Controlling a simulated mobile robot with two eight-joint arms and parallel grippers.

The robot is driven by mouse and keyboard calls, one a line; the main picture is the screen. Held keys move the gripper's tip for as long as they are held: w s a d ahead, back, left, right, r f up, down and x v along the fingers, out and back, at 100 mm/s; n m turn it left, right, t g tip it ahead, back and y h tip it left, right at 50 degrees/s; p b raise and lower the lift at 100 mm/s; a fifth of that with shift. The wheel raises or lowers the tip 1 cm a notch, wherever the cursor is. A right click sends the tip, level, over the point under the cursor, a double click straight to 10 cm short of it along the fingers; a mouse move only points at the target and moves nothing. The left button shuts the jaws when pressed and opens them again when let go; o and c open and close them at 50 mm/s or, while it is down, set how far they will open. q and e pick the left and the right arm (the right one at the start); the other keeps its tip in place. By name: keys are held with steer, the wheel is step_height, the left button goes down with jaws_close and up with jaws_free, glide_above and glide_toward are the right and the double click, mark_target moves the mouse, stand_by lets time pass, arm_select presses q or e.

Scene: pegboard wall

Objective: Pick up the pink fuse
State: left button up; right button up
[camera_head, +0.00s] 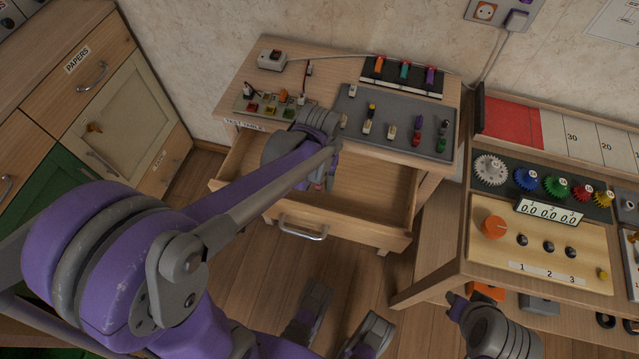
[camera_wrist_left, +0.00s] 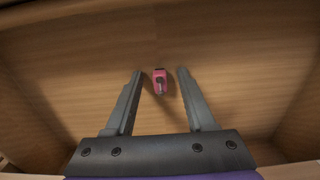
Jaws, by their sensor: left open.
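The pink fuse (camera_wrist_left: 160,82) lies on the wooden floor of the open drawer (camera_head: 374,196). In the left wrist view it sits between the tips of my left gripper (camera_wrist_left: 159,78). The fingers are apart, with a gap on both sides of the fuse, and nothing is held. In the head view my left arm reaches down into the drawer, and its wrist and forearm hide most of the gripper and the fuse. Grey parts of mine show at the lower right of the head view, but I cannot make out the right gripper's jaws.
The drawer walls and front panel with a metal handle (camera_head: 303,229) surround the left gripper. Above it, the table holds a grey mat (camera_head: 378,131) with several coloured fuses, a switch panel and a black rack (camera_head: 402,87). A control panel bench (camera_head: 540,245) stands at right.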

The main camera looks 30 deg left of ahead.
arm_select(q)
steer(key=shift+c, duration=0.3)
jaws_close()
